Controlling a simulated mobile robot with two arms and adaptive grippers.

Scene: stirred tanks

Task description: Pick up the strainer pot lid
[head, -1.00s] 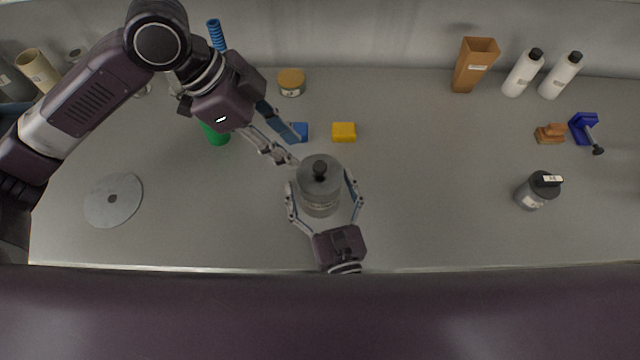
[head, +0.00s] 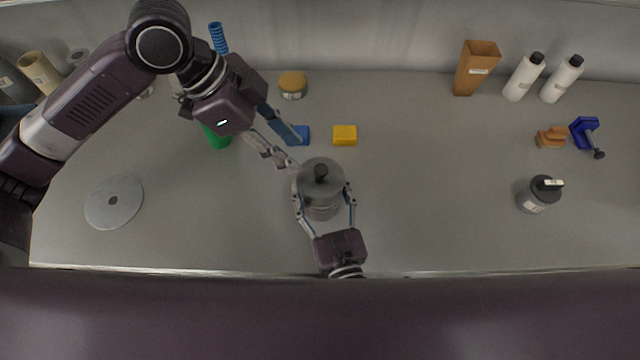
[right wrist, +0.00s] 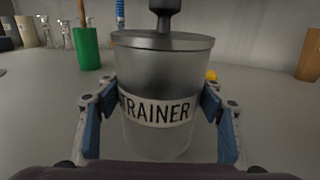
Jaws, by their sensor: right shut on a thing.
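The strainer pot (head: 322,207) is a clear grey jar with a white label band reading "TRAINER" in the right wrist view (right wrist: 158,135). Its grey lid (head: 311,178) with a black knob sits on top; it also shows in the right wrist view (right wrist: 160,41). My right gripper (head: 325,195) is shut on the pot's body, one finger on each side at label height, below the lid (right wrist: 160,110). My left gripper (head: 296,153) is open and empty, its fingertips just up and left of the lid in the head view.
A green cup (head: 217,139) stands to the left, partly under my left arm. A grey disc (head: 114,203) lies far left. A dark jar (head: 533,198) stands at right.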

